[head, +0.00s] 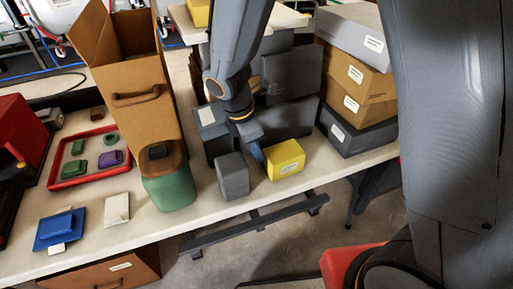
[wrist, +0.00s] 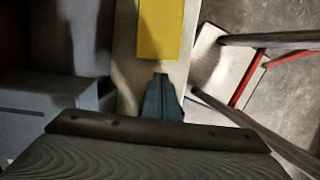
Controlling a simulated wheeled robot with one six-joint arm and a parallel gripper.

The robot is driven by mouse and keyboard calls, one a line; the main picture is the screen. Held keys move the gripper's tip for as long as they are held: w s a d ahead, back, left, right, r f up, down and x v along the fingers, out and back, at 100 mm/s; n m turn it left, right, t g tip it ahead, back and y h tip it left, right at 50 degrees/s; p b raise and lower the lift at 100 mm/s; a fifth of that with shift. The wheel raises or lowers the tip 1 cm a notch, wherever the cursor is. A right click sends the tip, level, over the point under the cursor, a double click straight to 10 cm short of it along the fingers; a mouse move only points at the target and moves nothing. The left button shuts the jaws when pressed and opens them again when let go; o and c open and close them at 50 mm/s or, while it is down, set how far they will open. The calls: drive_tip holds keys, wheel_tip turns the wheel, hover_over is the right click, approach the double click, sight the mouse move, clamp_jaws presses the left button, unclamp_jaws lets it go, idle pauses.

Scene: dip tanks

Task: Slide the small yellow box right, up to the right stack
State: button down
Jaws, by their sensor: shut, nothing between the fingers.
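The small yellow box (head: 285,160) stands on the pale bench top, with a white label on its front face. In the wrist view the yellow box (wrist: 159,30) is at the top middle, just beyond the fingertips. My gripper (head: 257,152) is shut and empty, at the left side of the yellow box. In the wrist view my gripper (wrist: 161,78) points at the box, with a small strip of bench between them; I cannot tell from the head view whether they touch. The right stack (head: 356,80) of grey and brown boxes stands right of the yellow box, with a gap between.
A dark grey box (head: 232,176) stands close left of my gripper. Larger grey boxes (head: 290,118) stand behind the yellow box. A green container (head: 170,188) and a red tray (head: 69,178) are further left. The bench's front edge is close in front of the yellow box.

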sight(283, 160)
drive_tip(key=shift+x, duration=3.2)
drive_tip(key=shift+d, duration=0.1)
